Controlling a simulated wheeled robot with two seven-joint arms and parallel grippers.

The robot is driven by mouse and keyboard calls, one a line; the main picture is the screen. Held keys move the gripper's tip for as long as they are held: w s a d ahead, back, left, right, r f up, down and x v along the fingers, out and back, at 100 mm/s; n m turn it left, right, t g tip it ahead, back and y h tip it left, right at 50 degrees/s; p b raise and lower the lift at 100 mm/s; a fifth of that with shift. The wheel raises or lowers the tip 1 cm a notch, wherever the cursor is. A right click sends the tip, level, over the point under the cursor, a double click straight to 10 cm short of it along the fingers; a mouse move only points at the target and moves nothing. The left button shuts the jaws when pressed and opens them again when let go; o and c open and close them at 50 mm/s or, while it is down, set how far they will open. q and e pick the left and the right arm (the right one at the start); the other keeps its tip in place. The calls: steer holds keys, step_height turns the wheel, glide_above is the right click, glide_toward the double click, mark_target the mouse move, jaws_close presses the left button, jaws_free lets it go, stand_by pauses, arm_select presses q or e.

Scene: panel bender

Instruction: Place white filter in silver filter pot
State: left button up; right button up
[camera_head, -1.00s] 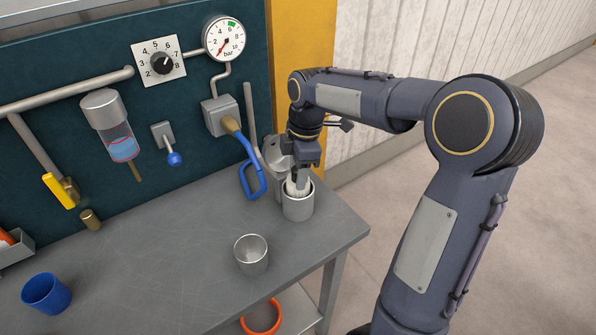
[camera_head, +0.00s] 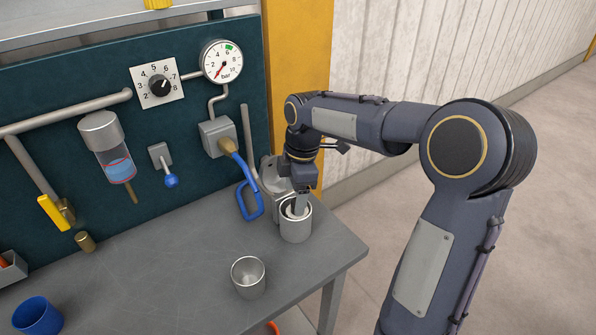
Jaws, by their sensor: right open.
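The silver filter pot (camera_head: 296,229) stands upright at the right back corner of the workbench. My right gripper (camera_head: 300,208) points down into the pot's mouth from above. My left gripper is out of view.
A blue cup (camera_head: 37,316) is at the front left. The middle of the bench (camera_head: 165,260) is clear.

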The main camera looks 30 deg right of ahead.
step_height(320, 180, up, 12)
steer(key=d, duration=0.1)
steer(key=s+a+f+m+t+y, duration=0.1)
steer(key=s+a+f+m, duration=0.3)
steer(key=s+m, duration=0.4)
steer(key=s+a+f+m+t+y, duration=0.1)
steer(key=s+a+f+m+t, duration=0.3)
steer(key=s, duration=1)
step_height(320, 180, down, 3)
steer(key=m, duration=0.4)
steer(key=shift+a+m, duration=0.2)
steer(key=shift+m, duration=0.2)
steer(key=shift+s+r, duration=0.1)
